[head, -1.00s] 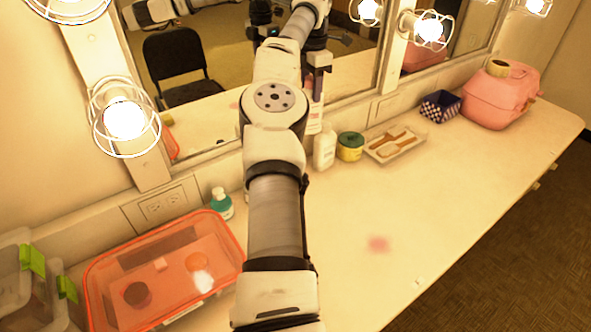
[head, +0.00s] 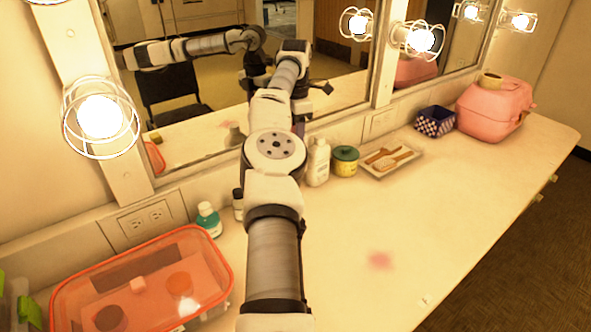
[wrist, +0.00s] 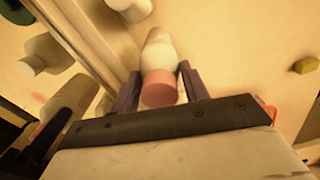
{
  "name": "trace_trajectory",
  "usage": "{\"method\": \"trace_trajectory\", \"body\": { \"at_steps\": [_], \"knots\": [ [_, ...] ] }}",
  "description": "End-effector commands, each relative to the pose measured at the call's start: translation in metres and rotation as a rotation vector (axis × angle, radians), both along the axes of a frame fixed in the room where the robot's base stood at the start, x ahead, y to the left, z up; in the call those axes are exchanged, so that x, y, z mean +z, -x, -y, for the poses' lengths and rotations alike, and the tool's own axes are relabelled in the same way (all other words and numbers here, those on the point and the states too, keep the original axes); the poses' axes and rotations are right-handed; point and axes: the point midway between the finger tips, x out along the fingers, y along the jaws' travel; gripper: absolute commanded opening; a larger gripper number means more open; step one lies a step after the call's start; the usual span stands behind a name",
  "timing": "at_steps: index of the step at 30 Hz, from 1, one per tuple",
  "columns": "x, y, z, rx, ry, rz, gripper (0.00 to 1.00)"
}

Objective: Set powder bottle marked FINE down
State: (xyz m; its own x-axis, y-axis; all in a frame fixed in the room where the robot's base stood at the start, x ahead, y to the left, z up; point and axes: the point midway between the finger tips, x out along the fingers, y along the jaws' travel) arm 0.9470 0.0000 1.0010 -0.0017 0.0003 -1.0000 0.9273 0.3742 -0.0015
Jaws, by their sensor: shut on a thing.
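My gripper (wrist: 159,74) is shut on a bottle with a white body (wrist: 158,55) and a pink end (wrist: 158,88), between two dark fingers in the wrist view. The pink end faces the camera. No lettering on it is legible, so I cannot read FINE. Its far end lies against a pale background; whether it touches a surface I cannot tell. In the head view my arm reaches toward the mirror and hides the gripper and most of the held bottle.
A white bottle (head: 318,162), green-lidded jar (head: 345,162) and brush tray (head: 412,153) stand right of my arm. A teal bottle (head: 208,220) and orange-rimmed bin (head: 222,285) are left. A checkered box (head: 435,122) and pink case (head: 492,110) stand farther right.

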Motion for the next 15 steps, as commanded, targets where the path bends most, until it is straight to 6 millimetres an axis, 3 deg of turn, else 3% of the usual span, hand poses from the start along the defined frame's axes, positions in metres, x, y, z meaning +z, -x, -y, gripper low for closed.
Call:
{"method": "trace_trajectory", "body": {
  "at_steps": [3,15],
  "knots": [
    [-0.026,0.000,-0.001,0.000,0.000,-0.001,0.00],
    [-0.063,0.000,0.000,0.000,0.000,-0.001,0.00]
  ]
}}
